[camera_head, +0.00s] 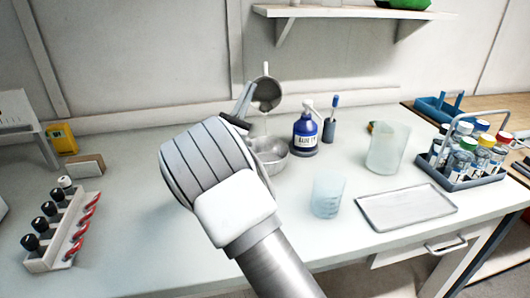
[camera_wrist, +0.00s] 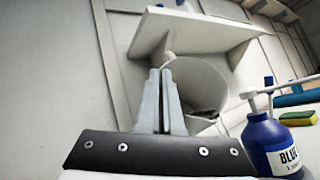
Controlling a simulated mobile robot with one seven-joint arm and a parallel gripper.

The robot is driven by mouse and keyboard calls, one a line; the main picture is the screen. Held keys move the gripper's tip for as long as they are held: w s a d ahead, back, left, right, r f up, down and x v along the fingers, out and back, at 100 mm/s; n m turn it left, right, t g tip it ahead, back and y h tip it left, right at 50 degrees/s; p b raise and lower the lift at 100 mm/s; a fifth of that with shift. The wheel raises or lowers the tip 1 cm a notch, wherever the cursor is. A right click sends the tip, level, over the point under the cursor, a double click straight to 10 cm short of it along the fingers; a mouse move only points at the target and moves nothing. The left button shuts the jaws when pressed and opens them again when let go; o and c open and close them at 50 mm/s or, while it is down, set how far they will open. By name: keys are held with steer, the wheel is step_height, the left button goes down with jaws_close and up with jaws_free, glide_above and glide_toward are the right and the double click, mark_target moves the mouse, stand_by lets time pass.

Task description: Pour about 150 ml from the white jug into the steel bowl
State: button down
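The white jug (camera_head: 266,95) looks grey in shade and is tipped well over above the steel bowl (camera_head: 270,158). Its dark open mouth faces my head camera. A thin pale streak seems to run from its lip down towards the bowl. The jug also shows in the wrist view (camera_wrist: 203,88), just beyond the fingers. My gripper (camera_head: 246,98) is at the left side of the jug. Its two fingers (camera_wrist: 160,75) are close together on the jug's handle. The bowl stands on the bench, partly hidden by my wrist; the level inside it cannot be made out.
Two clear beakers (camera_head: 388,150) (camera_head: 328,197), a flat tray (camera_head: 405,206) and a bottle rack (camera_head: 462,165) are further right. A shelf (camera_head: 350,12) hangs above.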

steer(key=shift+r, duration=0.15)
steer(key=shift+s+r+m+h+b, duration=0.25)
steer(key=shift+m+h+b, duration=0.15)
steer(key=shift+h+b, duration=0.1)
stand_by(0.5)
steer(key=shift+s+r+m, duration=0.25)
steer(key=shift+r+m, duration=0.05)
steer(key=shift+r, duration=0.15)
steer(key=shift+d+r+m+h+b, duration=0.1)
steer(key=shift+r+m+h+b, duration=0.35)
steer(key=shift+r+m+h, duration=0.55)
stand_by(0.9)
steer(key=w+f+n+y+p, duration=0.1)
steer(key=n+y+p, duration=0.1)
steer(key=w+f+n+y+p, duration=0.2)
steer(key=p, duration=0.1)
steer(key=shift+w+d+f, duration=0.1)
steer(key=shift+f, duration=0.2)
steer(key=f+n+g+y+p, duration=0.1)
steer(key=w+f+n+g+y+p, duration=0.1)
steer(key=f+p, duration=0.1)
steer(key=f+g+y+p, duration=0.1)
steer(key=f+p, duration=0.1)
steer(key=shift+w+f+n, duration=0.2)
steer(key=shift+w+n, duration=0.2)
steer(key=shift+f, duration=0.1)
